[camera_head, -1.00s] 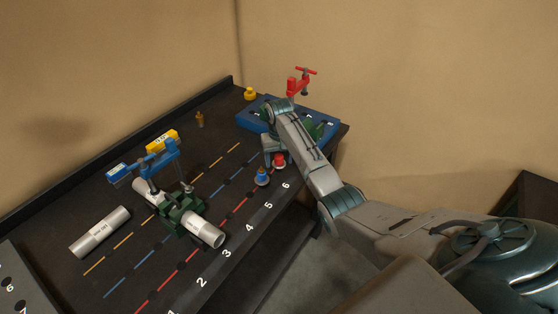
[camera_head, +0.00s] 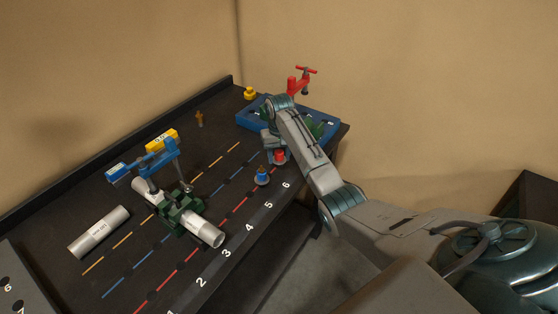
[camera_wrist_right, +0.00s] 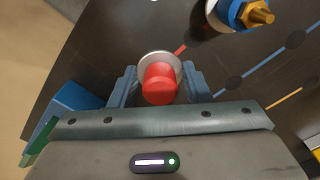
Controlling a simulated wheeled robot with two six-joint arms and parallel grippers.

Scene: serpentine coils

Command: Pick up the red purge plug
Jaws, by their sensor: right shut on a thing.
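The red purge plug (camera_head: 280,157) stands near the right end of the red line in the head view, close to the number 6. In the right wrist view the red plug (camera_wrist_right: 159,84), with a pale round flange, sits between the two fingers. My right gripper (camera_wrist_right: 158,86) is shut on it. In the head view my right gripper (camera_head: 273,145) is partly hidden by my wrist. The left gripper is not in view.
A blue clamp and green holder (camera_head: 182,212) with a pipe stand at centre left.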

